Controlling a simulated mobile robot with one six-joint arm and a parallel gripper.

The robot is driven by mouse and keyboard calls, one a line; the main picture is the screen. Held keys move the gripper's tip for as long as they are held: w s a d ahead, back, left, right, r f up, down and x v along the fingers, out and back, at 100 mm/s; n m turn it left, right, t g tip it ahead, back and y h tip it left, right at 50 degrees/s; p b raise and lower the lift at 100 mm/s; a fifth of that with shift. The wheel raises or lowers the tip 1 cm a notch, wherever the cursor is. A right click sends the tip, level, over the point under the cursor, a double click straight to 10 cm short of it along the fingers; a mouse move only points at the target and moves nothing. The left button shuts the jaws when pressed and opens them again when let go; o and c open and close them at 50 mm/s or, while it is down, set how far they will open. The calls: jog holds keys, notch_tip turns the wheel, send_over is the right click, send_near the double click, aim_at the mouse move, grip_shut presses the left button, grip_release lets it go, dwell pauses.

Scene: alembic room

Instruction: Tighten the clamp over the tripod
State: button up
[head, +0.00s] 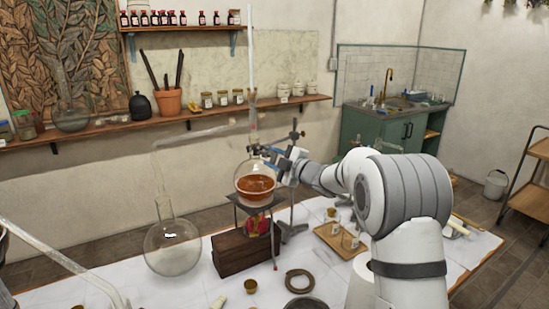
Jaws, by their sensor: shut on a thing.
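The tripod (242,205) stands on a dark wooden block at the middle of the white table. A round flask (255,178) with amber-brown liquid sits on top of it. The clamp (257,150) is at the flask's neck, joined to an upright stand (293,190) behind. My gripper (287,163) is at the clamp's right side, level with the flask's upper part, and shut on part of the clamp. The jaws are small and partly hidden by my wrist, so the exact part held is unclear.
A large clear flask (172,247) with a bent glass tube stands left of the wooden block (228,254). A tray (338,238) with small vessels lies to the right. A tall glass tube rises above the flask.

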jog(key=shift+f, duration=0.1)
dwell(0.3)
jog(key=o, duration=1)
jog(key=shift+b+v, duration=1.1)
jog(key=shift+v, duration=2.75)
jog(key=shift+c, duration=0.3)
